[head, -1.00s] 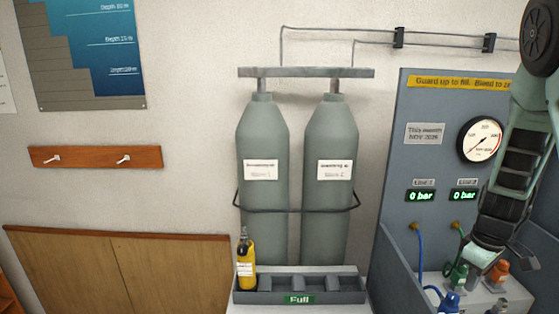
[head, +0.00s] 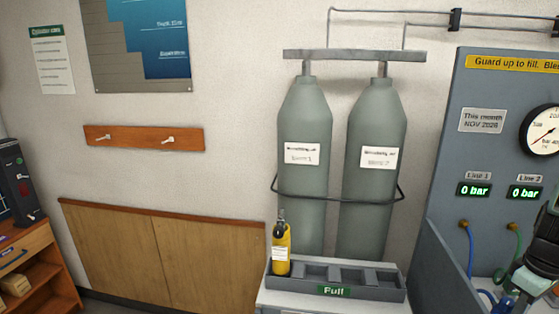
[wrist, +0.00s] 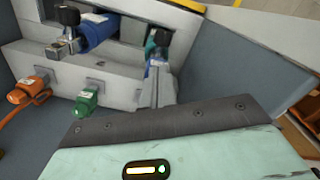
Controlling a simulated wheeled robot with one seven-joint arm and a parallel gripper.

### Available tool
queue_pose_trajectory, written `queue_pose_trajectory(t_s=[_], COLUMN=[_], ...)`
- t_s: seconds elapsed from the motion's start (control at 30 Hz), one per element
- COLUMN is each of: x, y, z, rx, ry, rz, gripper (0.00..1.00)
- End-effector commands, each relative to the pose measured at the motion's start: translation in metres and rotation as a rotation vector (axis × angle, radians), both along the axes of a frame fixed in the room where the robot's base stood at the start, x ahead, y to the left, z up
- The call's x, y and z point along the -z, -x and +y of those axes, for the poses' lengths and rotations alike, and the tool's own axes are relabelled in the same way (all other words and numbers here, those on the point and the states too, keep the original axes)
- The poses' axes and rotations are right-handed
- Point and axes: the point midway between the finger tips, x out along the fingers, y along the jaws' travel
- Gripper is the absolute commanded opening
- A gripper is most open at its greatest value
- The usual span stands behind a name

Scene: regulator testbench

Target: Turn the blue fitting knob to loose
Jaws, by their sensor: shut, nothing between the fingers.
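In the wrist view, my gripper (wrist: 157,88) points in toward the bench, its fingers shut with nothing visible between them. A blue fitting (wrist: 157,62) shows just beyond the fingertips, partly covered by them; I cannot tell whether they touch. A green fitting (wrist: 87,101) and an orange fitting (wrist: 30,90) sit to its left on the grey bench block. In the head view, part of my wrist covers the lower right corner, so the fittings are mostly hidden. A blue hose (head: 468,255) runs down there.
A blue cylinder (wrist: 97,33) with a black knob (wrist: 68,14) lies near the fittings. In the head view, the Line 1 display (head: 473,190) and Line 2 display (head: 524,192) read 0 bar. A yellow cylinder (head: 281,250) stands in the "Full" rack (head: 378,288).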

Motion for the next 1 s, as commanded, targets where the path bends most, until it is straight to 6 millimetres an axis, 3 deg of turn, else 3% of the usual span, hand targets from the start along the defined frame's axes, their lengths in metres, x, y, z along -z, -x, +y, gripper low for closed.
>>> queue_pose_trajectory(t_s=[1.0], x=[0.000], y=[-0.010], z=[-0.001], rx=[-0.001], ry=[-0.001], rz=[0.000], gripper=[0.00])
